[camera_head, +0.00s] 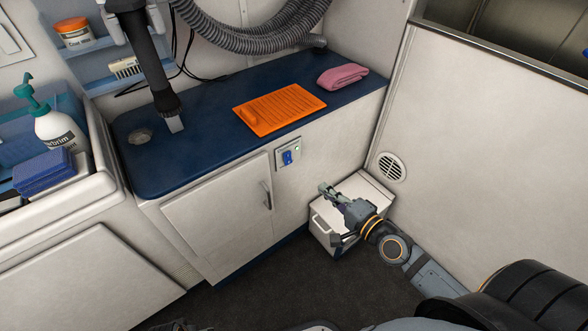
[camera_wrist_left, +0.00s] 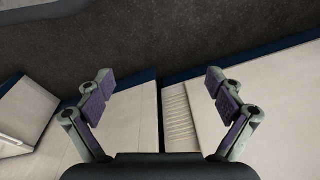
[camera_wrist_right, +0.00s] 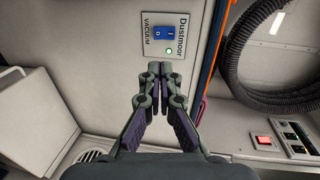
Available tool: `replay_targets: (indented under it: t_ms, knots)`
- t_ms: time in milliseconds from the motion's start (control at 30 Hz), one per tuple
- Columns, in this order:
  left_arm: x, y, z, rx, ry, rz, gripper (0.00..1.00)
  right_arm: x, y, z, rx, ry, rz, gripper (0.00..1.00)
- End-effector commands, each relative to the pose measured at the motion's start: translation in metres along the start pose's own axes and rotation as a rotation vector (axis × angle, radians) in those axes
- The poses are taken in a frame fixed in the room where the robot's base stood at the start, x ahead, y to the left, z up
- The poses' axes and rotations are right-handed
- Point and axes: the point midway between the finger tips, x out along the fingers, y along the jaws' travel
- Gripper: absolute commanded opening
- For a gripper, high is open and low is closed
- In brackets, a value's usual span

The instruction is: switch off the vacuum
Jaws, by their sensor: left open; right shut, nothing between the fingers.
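The vacuum switch plate (camera_head: 288,154) is on the front of the white cabinet, under the blue counter's edge. In the right wrist view the plate (camera_wrist_right: 150,42) reads Dustmoor and VACUUM. It carries a blue rocker (camera_wrist_right: 164,32) and a green light (camera_wrist_right: 168,51), which looks lit. My right gripper (camera_head: 325,189) is shut and empty, right of and below the plate in the head view. In the right wrist view its fingertips (camera_wrist_right: 154,68) point toward the plate, just short of the light in the picture. My left gripper (camera_wrist_left: 160,78) is open and empty over the floor and cabinet fronts.
A white box (camera_head: 360,197) stands on the floor under my right gripper. A grey hose (camera_head: 255,38) hangs above. A red switch (camera_wrist_right: 262,140) shows on another panel.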

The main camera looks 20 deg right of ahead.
Motion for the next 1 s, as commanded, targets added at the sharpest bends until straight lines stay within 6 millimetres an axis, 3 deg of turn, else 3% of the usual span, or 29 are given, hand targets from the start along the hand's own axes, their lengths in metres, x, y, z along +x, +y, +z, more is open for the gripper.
replay_targets:
  t_ms: [233, 700, 1000]
  knots:
    - [-0.003, 0.001, -0.002, 0.0, 0.001, 0.002, 0.93, 0.021, -0.001, -0.002, 0.001, 0.006, -0.006, 0.0]
    - [-0.033, 0.008, -0.013, 0.004, -0.002, 0.016, 0.93, 0.117, 0.001, -0.001, -0.001, 0.002, -0.003, 0.0]
    - [-0.046, 0.01, -0.015, 0.006, -0.006, 0.021, 0.93, 0.14, 0.001, 0.0, -0.003, 0.001, 0.001, 0.0]
